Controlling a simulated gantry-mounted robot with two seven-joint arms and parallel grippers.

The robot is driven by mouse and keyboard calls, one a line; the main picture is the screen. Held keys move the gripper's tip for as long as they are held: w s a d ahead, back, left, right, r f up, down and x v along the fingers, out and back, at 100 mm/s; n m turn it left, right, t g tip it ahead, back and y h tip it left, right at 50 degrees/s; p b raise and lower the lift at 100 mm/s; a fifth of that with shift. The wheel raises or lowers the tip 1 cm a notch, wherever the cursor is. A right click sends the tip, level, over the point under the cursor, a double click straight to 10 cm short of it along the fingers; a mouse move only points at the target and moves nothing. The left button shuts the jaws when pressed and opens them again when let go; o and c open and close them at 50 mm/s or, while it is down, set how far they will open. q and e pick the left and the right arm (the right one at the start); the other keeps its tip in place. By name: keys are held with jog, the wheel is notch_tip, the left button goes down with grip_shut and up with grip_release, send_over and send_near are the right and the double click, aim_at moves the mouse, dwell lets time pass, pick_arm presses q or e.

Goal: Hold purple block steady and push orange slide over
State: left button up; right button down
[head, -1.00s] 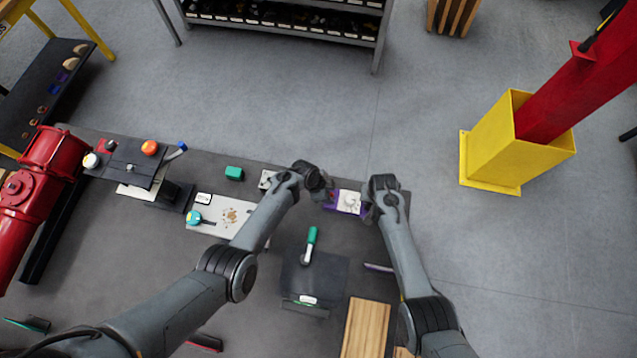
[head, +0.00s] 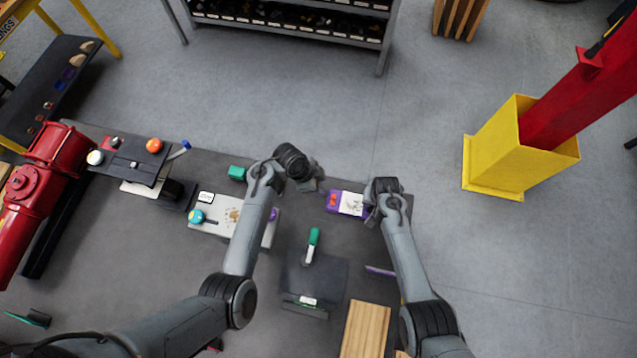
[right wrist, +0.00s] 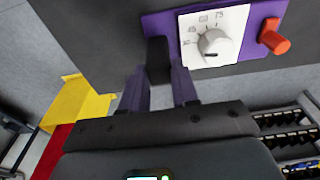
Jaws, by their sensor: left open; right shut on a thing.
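The purple block (head: 361,213) sits at the back right of the dark table and carries a white dial plate (head: 351,203). The orange slide (head: 333,200) is at the block's left end in the head view. In the right wrist view the block (right wrist: 160,27) has the dial plate (right wrist: 212,36) and the orange slide (right wrist: 274,37) in full sight. My right gripper (head: 371,211) is shut on the block's end opposite the slide; its fingers (right wrist: 160,75) partly hide that end. My left gripper (head: 309,186) is open and empty, left of the slide and apart from it.
A dark box with a green-handled lever (head: 313,246) stands in front. A wooden board (head: 366,330) lies nearer me.

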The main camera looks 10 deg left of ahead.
jog(key=shift+s+f, duration=0.2)
jog(key=shift+f, duration=0.05)
jog(key=c, duration=0.8)
grip_release()
jog(key=shift+r, duration=0.1)
jog(key=shift+w, duration=0.1)
jog(key=shift+r, duration=0.2)
